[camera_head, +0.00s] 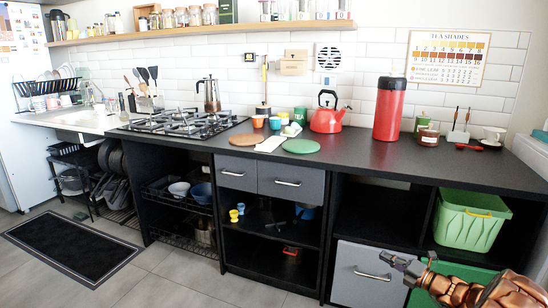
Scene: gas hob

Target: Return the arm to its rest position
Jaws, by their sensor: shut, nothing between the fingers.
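My gripper (393,260) is at the lower right of the head view, at the end of my copper-coloured arm. It is shut and empty, in front of the grey lower drawer (368,276) and below the counter top. It looks apart from the things on the counter.
The dark counter (380,155) carries a red kettle (327,115), a red canister (389,110) and a green round board (302,146). A green bin (470,221) sits on an open shelf near my arm. The floor at the left has a dark mat (74,248).

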